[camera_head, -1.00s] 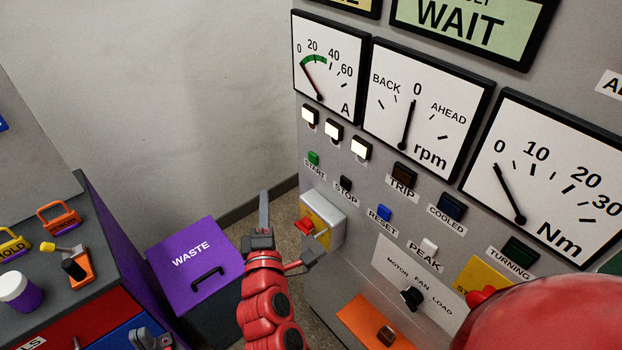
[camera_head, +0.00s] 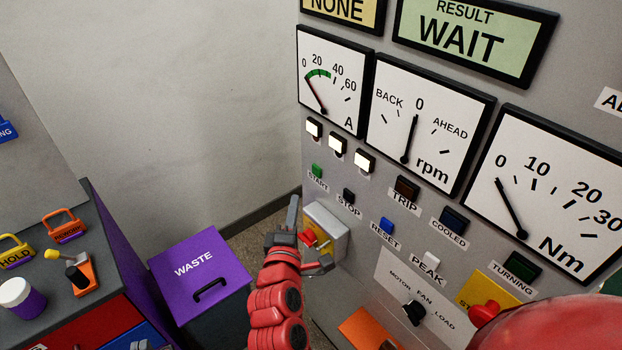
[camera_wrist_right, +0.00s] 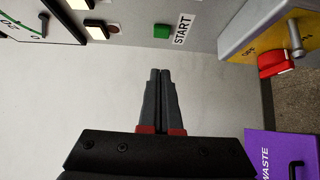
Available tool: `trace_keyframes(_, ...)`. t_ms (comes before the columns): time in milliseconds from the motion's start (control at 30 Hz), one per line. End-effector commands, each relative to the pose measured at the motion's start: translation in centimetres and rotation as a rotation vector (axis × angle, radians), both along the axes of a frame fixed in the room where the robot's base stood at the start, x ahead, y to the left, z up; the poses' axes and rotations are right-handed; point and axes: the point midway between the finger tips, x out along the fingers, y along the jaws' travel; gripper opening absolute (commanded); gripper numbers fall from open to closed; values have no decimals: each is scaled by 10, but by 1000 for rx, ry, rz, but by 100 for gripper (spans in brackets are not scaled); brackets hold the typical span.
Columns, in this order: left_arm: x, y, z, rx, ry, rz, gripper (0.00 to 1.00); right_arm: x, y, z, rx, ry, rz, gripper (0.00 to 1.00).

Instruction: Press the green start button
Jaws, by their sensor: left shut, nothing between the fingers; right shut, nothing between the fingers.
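The green start button (camera_head: 317,171) is on the grey panel, above its START label and below the row of white lamps. It also shows in the right wrist view (camera_wrist_right: 161,31), above and apart from the fingertips. My right gripper (camera_head: 295,200) is shut and empty, in front of the panel's left edge. In the head view it is lower and left of the button. The right wrist view shows its two fingers (camera_wrist_right: 160,72) together, with a gap to the panel. My left gripper is not in view.
A switch box (camera_head: 329,236) with a red knob (camera_wrist_right: 278,63) sits below the button, close beside the gripper in the head view. The black stop button (camera_head: 348,195) is right of start. A purple waste bin (camera_head: 224,262) stands lower left.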

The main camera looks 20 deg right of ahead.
Motion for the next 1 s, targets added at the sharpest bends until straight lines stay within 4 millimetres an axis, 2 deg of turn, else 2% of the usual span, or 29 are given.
trace_keyframes(33,0,0,6,0,0,0,0,10,-8,3,5,2,-8,0)
trace_keyframes(267,0,0,17,0,0,0,0,54,-28,3,3,1,-4,0)
trace_keyframes(400,0,0,26,0,0,0,0,59,-47,2,2,1,-4,0)
trace_keyframes(533,0,0,30,0,0,0,0,63,-58,2,1,0,-1,0)
trace_keyframes(1000,0,0,31,0,0,0,0,65,-62,1,0,-1,1,0)
